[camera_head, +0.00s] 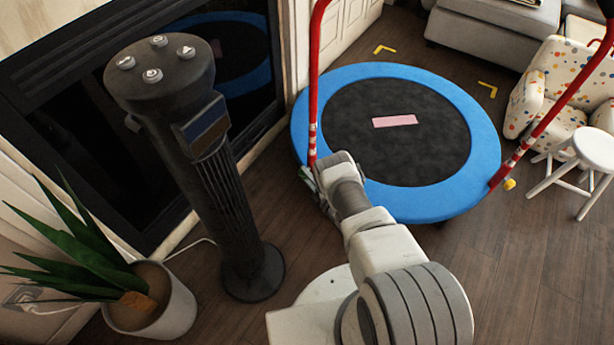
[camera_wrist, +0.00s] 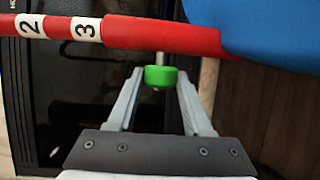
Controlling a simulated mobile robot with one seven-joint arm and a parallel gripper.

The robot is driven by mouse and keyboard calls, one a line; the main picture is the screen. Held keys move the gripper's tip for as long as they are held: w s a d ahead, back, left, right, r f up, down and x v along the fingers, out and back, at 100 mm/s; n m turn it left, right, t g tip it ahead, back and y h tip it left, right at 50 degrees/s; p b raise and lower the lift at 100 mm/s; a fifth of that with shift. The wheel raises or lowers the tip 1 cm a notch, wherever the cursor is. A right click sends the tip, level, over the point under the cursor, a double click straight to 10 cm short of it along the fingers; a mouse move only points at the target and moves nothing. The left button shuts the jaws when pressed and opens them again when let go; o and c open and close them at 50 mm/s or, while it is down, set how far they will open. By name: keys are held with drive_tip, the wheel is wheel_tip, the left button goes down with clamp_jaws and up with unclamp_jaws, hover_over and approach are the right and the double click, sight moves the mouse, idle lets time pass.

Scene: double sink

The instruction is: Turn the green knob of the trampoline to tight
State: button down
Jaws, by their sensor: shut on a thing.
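The trampoline (camera_head: 482,166) has a blue padded rim, a black mat and red handle poles. Its green knob (camera_wrist: 161,77) shows in the wrist view on a short metal stem below the red pole (camera_wrist: 165,36). White bands with the numbers 2 and 3 are on that pole. My gripper (camera_wrist: 160,80) is shut on the green knob, with one pale finger on each side of it. In the head view my arm reaches to the foot of the left red pole (camera_head: 313,90), and the arm hides the green knob there.
A black tower fan (camera_head: 222,190) stands left of my arm, near a dark glass fireplace front. A potted plant (camera_head: 165,310) is at the lower left. A white stool (camera_head: 595,150) and a dotted armchair (camera_head: 565,75) are at the right.

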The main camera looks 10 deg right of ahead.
drive_tip(key=shift+w+t, duration=0.1)
drive_tip(key=shift+t, duration=0.4)
drive_tip(key=shift+c, duration=1.5)
unclamp_jaws()
drive_tip(key=shift+s, duration=0.2)
